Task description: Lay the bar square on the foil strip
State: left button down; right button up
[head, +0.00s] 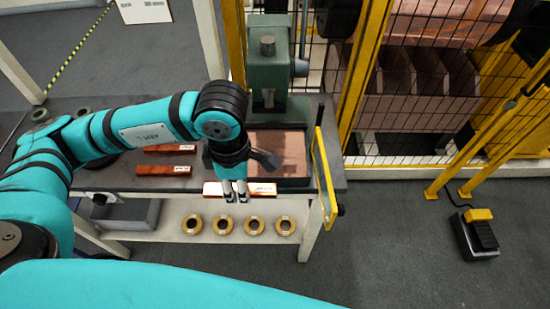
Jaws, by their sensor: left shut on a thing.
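My left gripper (235,193) points down at the front edge of the bench, shut on a reddish bar with a pale label (264,188). The bar lies crosswise in the jaws, and its middle is hidden behind the fingers. A copper-coloured sheet, which looks like the foil strip (290,145), lies on the bench just behind the bar, in front of the green press. My gripper and wrist hide its left part. The bar appears in front of the sheet's near edge; I cannot tell its height above the bench. My right gripper is not in view.
Two more labelled bars (165,170) lie on the bench to the left. A green press (271,75) stands behind the sheet. A yellow guard bar (325,175) edges the right end. Several copper-coloured rolls (254,224) sit on the lower shelf, near a grey bin (125,213).

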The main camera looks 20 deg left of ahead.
pick_arm(q)
jog(key=w+d+p, duration=0.1)
jog(key=w, duration=0.2)
jog(key=w+d+p, duration=0.1)
jog(key=w, duration=0.3)
jog(key=w+d+p, duration=0.1)
jog(key=w, duration=0.2)
jog(key=shift+w+f, duration=0.25)
jog(key=shift+f, duration=0.15)
jog(key=shift+w+f+p, duration=0.15)
jog(key=shift+f+p, duration=0.35)
jog(key=shift+f, duration=0.15)
jog(key=shift+w+f+p, duration=0.15)
jog(key=shift+f+p, duration=0.3)
jog(key=shift+f, duration=0.95)
jog(key=c, duration=1)
grip_release()
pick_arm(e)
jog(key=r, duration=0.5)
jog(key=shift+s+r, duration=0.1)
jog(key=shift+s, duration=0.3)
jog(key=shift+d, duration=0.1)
